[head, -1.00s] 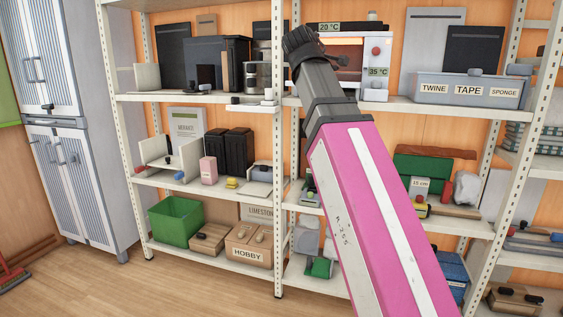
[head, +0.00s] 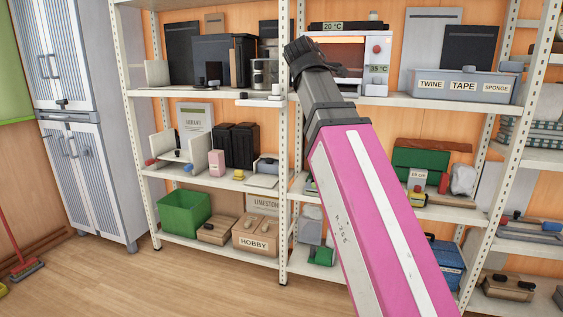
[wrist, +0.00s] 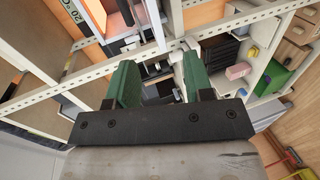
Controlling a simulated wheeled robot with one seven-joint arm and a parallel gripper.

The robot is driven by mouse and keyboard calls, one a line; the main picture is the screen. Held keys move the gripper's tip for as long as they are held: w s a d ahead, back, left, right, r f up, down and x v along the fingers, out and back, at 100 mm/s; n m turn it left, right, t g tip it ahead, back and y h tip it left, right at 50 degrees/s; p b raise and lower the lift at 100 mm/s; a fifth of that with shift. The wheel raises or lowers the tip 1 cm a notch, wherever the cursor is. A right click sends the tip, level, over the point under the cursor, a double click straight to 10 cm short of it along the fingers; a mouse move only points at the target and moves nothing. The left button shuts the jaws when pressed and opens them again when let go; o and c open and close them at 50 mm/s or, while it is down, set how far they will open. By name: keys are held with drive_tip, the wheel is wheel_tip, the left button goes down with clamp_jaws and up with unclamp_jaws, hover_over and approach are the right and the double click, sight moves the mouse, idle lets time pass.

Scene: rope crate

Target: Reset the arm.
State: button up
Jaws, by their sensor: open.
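My arm, pink and white with a dark grey end, rises from the lower right in the head view. My gripper is at the far end of the arm and is largely hidden there behind the dark wrist part. In the wrist view my gripper (wrist: 158,82) shows two green fingers spread apart on a dark bar. Nothing is between the fingers. Beyond them are shelf parts and dark objects, apart from the fingers as far as I can tell.
Shelving (head: 220,184) fills the back. A heater-like box (head: 375,58) stands behind the arm's end. A grey bin (head: 462,87) labelled TWINE, TAPE, SPONGE is on the upper right shelf. A green crate (head: 183,214) sits low left. The floor (head: 150,285) at front left is clear.

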drive_tip(key=w+d+f+m+g+y, duration=0.1)
drive_tip(key=f+m+g, duration=0.1)
drive_tip(key=f, duration=1)
drive_tip(key=w+d+f+m+g, duration=0.2)
drive_tip(key=f+g, duration=0.1)
drive_tip(key=f, duration=0.9)
drive_tip(key=w+d+f+m+g+y, duration=0.1)
drive_tip(key=f+m+g, duration=0.1)
drive_tip(key=f, duration=1.1)
drive_tip(key=s+d+f+m+g+y, duration=0.1)
drive_tip(key=s+f, duration=0.4)
drive_tip(key=f, duration=0.6)
drive_tip(key=s+d+f+m+g, duration=0.2)
drive_tip(key=s+f+m+g, duration=0.1)
drive_tip(key=f, duration=0.8)
drive_tip(key=s+d+f+m+g+y, duration=0.1)
drive_tip(key=s+d+f+m+g, duration=0.1)
drive_tip(key=s+f, duration=0.6)
wheel_tip(320, 180, down, 3)
drive_tip(key=shift+f+m+g+y, duration=0.15)
drive_tip(key=shift+m+g+y, duration=0.15)
drive_tip(key=shift+m+g, duration=0.45)
drive_tip(key=shift+s+a, duration=0.1)
drive_tip(key=shift+c, duration=0.4)
